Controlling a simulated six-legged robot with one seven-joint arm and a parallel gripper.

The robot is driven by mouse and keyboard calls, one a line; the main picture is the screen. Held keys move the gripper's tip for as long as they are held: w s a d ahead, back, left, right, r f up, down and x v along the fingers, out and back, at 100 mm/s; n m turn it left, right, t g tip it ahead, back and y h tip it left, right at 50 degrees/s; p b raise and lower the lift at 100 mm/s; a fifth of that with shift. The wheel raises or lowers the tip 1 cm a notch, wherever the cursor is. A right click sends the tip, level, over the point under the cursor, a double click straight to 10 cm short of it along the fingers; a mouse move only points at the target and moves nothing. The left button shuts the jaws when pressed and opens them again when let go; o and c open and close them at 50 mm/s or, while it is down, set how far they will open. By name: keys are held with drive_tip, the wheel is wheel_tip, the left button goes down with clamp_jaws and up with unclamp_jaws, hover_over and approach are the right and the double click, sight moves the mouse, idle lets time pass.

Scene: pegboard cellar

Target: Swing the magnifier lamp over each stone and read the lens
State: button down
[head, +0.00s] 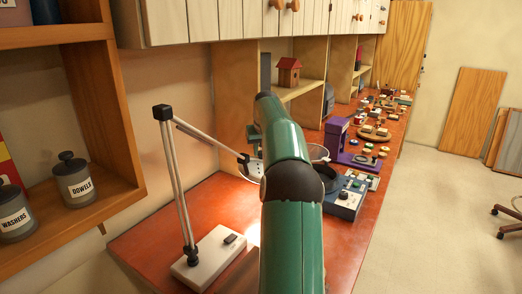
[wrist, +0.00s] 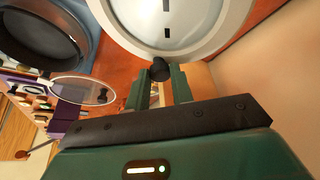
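The magnifier lamp stands on a white base (head: 210,259) on the red-brown bench, its jointed arm reaching right. Its pale round head (head: 251,168) is partly hidden behind my green arm in the head view. In the wrist view the lamp head (wrist: 185,22) fills the top, with a dark knob (wrist: 160,70) on its near rim. My gripper (wrist: 161,86) has its two fingertips on either side of this knob and appears closed on it. I cannot pick out the stones with certainty.
A clear round lens (wrist: 84,91) stands to the left in the wrist view. A blue device (head: 346,200) and purple stand (head: 338,140) sit right of my arm. Small items crowd the bench farther back. A shelf with jars (head: 73,180) is at left; the floor at right is open.

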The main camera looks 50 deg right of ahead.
drive_tip(key=shift+s, duration=0.15)
drive_tip(key=shift+s+d, duration=0.1)
drive_tip(key=shift+s, duration=0.1)
drive_tip(key=s+a+m+g+h, duration=0.15)
drive_tip(key=s+m, duration=0.35)
drive_tip(key=s, duration=1.2)
drive_tip(key=s+a+m+g, duration=0.1)
drive_tip(key=s+a+m, duration=0.2)
drive_tip(key=s, duration=0.6)
drive_tip(key=s+a+m+g, duration=0.1)
drive_tip(key=s+a+m, duration=0.2)
drive_tip(key=s+a, duration=0.5)
drive_tip(key=shift+s+a+m, duration=0.3)
drive_tip(key=shift+s, duration=0.3)
drive_tip(key=shift+f+g, duration=0.1)
drive_tip(key=shift+g, duration=0.15)
drive_tip(key=c, duration=1.5)
unclamp_jaws()
